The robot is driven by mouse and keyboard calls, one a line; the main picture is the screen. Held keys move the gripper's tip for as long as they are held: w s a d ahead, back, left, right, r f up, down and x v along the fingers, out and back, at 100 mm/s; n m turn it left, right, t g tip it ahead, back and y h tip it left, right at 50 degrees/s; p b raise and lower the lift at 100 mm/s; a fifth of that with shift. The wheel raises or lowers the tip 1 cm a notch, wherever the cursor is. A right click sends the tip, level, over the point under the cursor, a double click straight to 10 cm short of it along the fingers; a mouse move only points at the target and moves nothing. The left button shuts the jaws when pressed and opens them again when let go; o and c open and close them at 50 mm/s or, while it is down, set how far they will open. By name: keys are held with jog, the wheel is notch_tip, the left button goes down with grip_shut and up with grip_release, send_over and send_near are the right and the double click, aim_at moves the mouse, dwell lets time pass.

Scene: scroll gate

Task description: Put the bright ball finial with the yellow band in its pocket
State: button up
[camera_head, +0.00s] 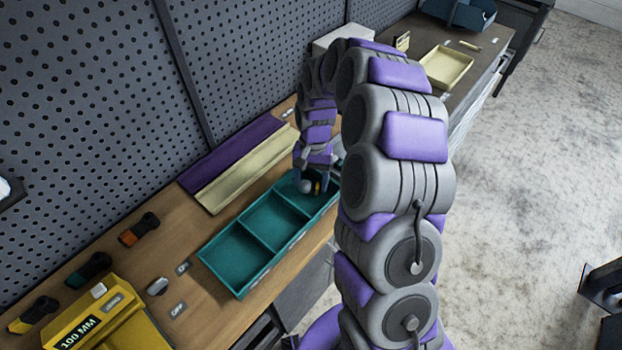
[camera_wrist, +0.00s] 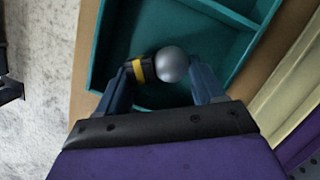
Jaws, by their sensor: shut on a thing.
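The bright ball finial (camera_wrist: 172,64) is a shiny silver ball with a dark stem and a yellow band (camera_wrist: 138,70). My gripper (camera_wrist: 165,78) is shut on it, with one blue finger on each side. The teal tray (camera_wrist: 95,62) lies under it in the wrist view. In the head view the teal tray (camera_head: 240,289) has three compartments, and my gripper (camera_head: 312,185) with the finial (camera_head: 305,186) is over the far right compartment. The near left and middle compartments look empty. I cannot tell whether the finial touches the tray floor.
A cream strip (camera_head: 240,168) and a purple strip (camera_head: 230,153) lie behind the tray by the pegboard (camera_head: 90,100). A yellow box (camera_head: 110,315) and dark-handled tools (camera_head: 138,229) are at the left. A cream tray (camera_head: 446,68) stands at the far right. My arm hides part of the bench.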

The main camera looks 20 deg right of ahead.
jog(key=shift+a+f, duration=0.5)
jog(key=shift+a, duration=0.15)
jog(key=o, duration=1.2)
jog(key=shift+a, duration=0.1)
jog(key=o, duration=0.5)
jog(key=shift+d, duration=0.5)
jog(key=shift+a, duration=0.25)
jog(key=p+v, duration=0.3)
jog(key=v, duration=1)
jog(key=s+a+r+n, duration=0.2)
jog(key=s+r, duration=0.2)
jog(key=s, duration=0.3)
jog(key=s+a+r+n, duration=0.1)
jog(key=s+r, duration=0.4)
jog(key=s, duration=0.3)
jog(key=s+d+n+h, duration=0.1)
jog(key=s+n, duration=0.1)
jog(key=s, duration=1.8)
jog(key=shift+f+t, duration=0.4)
jog(key=shift+f, duration=0.05)
